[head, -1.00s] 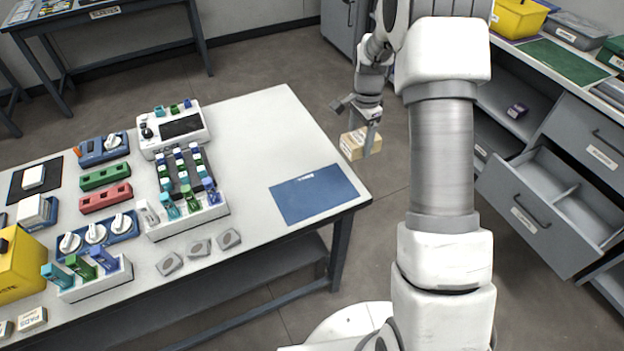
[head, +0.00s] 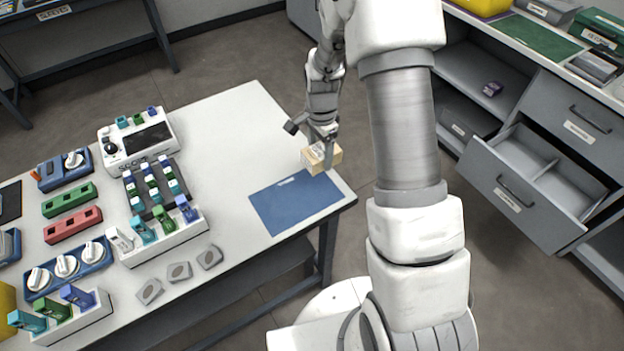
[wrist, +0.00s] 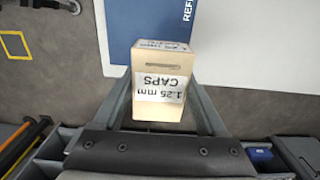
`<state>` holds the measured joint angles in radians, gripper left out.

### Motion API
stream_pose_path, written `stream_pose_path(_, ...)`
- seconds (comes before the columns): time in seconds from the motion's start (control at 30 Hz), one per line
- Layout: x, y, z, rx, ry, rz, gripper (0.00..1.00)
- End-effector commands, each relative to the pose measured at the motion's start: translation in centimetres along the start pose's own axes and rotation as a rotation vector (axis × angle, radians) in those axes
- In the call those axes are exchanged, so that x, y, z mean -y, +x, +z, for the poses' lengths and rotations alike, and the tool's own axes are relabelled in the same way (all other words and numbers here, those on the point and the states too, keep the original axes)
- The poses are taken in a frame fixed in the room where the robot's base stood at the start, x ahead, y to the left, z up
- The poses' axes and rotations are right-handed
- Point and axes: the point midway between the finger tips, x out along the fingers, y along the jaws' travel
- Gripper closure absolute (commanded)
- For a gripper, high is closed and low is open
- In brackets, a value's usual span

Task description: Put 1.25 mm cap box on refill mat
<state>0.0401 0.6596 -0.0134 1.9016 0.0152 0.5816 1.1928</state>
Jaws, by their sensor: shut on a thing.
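The 1.25 mm cap box (head: 313,160) is a small cream box. My gripper (head: 326,146) is shut on it and holds it at the right end of the white table, near the far edge of the blue refill mat. In the wrist view the box (wrist: 158,105) shows its "1.25 mm CAPS" label upside down between the two fingers. The blue refill mat (head: 296,204) lies bare on the table's right corner. Part of the mat also shows in the wrist view (wrist: 150,18), beyond the box. The gap between box and table is hard to judge.
The white table (head: 225,150) holds a splicer with a screen (head: 138,139), a rack of coloured clips (head: 160,235) and several grey pieces (head: 180,272) left of the mat. A grey cabinet with an open drawer (head: 513,195) stands at the right.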

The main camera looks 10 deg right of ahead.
Motion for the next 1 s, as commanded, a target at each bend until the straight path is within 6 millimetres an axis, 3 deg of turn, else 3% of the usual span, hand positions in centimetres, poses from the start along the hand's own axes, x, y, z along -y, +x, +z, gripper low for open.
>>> stream_pose_path(0.1,-1.4,1.4,1.9,0.001,-0.003,0.002,0.81)
stream_pose_path(0.27,-2.2,2.3,3.1,-0.001,0.0,0.0,0.81)
stream_pose_path(0.67,-2.3,6.3,3.3,0.001,0.001,0.001,0.81)
stream_pose_path(1.0,-2.2,6.8,3.2,-0.001,0.001,-0.001,0.81)
